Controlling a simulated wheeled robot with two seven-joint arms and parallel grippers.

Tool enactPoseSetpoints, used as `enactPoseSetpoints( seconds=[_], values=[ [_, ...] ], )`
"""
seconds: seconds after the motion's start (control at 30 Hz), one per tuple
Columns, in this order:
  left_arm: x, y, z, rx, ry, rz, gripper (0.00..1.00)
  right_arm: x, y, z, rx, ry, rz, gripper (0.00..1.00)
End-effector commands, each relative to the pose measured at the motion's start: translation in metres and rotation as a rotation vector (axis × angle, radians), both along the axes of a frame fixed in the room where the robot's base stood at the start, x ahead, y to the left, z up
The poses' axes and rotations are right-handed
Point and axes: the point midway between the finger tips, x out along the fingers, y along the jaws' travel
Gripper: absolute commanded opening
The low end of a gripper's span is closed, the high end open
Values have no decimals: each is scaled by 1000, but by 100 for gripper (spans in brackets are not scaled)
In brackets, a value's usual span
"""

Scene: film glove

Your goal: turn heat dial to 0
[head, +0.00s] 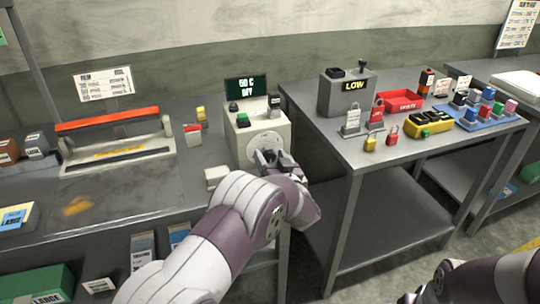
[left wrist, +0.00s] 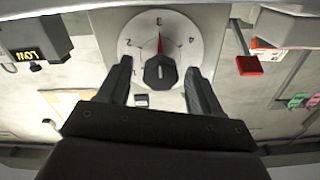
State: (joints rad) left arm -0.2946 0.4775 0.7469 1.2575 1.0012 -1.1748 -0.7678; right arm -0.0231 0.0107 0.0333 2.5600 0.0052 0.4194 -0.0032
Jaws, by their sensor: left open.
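The heat dial is a black knob (left wrist: 160,72) on a round white numbered face (left wrist: 184,26), on the front of a pale box-shaped machine (head: 240,138). In the left wrist view a red pointer mark runs from the knob toward the top of the face. My left gripper (head: 270,159) is open in front of the dial. Its fingers (left wrist: 158,72) stand on either side of the knob, with visible gaps. In the head view the gripper hides most of the knob.
A dark display (head: 246,88) with green text stands behind the machine. A film sealer with a red bar (head: 108,120) is on the left bench. The right table holds a grey LOW box (head: 343,98), padlocks, a red tray (head: 400,101) and a yellow device (head: 430,124). A gap separates the benches.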

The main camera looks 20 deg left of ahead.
Motion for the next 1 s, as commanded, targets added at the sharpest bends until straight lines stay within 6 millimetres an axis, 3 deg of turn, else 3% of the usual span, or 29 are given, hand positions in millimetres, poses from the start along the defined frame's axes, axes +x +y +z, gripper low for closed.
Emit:
enactPoseSetpoints(
  seconds=[0.37,0.53,0.57,1.0],
  values=[
    [10,7,0,0,0,-1,65,0,0,0,0,0,0,0],
    [10,7,0,-1,0,-1,13,0,0,0,0,0,0,0],
    [10,7,0,-1,0,-1,11,0,0,0,0,0,0,0],
    [10,7,-2,-76,-53,0,11,0,0,-9,0,0,0,0]
  ],
)
